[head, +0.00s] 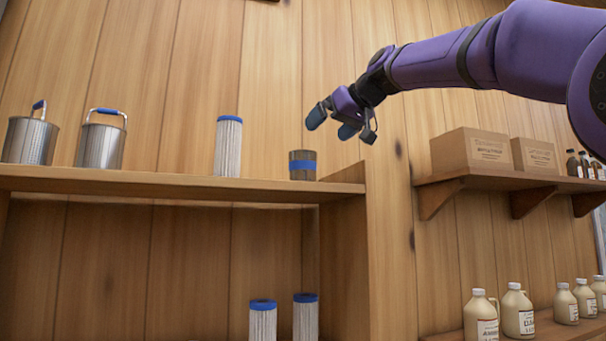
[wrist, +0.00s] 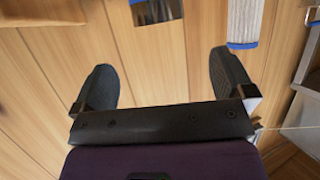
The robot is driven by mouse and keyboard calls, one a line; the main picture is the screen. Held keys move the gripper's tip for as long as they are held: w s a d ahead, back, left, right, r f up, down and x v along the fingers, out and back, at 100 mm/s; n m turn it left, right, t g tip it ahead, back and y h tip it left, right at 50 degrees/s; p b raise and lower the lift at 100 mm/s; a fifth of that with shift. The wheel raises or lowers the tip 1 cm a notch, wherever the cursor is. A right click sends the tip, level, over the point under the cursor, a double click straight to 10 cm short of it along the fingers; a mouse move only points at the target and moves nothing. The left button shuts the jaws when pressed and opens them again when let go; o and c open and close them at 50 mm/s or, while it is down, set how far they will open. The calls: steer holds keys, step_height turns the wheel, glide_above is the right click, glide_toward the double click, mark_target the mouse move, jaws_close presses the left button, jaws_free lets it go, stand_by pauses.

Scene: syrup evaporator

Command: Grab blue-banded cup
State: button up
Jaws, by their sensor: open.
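The blue-banded cup (head: 302,165) is a small dark, see-through cup with a blue band around its middle. It stands upright near the right end of the upper wooden shelf (head: 160,184). My gripper (head: 332,123) is open and empty, above and a little to the right of the cup, apart from it. In the wrist view both dark fingers of my gripper (wrist: 165,78) are spread with nothing between them. A dark piece with blue at the top edge there looks like the cup (wrist: 155,12), partly cut off by the frame.
A white blue-capped filter (head: 228,148) stands left of the cup; it also shows in the wrist view (wrist: 243,22). Metal pails (head: 101,140) stand farther left. Two filters (head: 305,318) stand below. Boxes (head: 472,150) and jugs (head: 517,312) are on the right. Space above the cup is clear.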

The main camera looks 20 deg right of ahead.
mark_target(303, 154)
steer(key=shift+f+x, duration=0.2)
steer(key=shift+x, duration=5.2)
steer(key=shift+s+d, duration=0.1)
steer(key=shift+d, duration=0.05)
steer(key=c, duration=1)
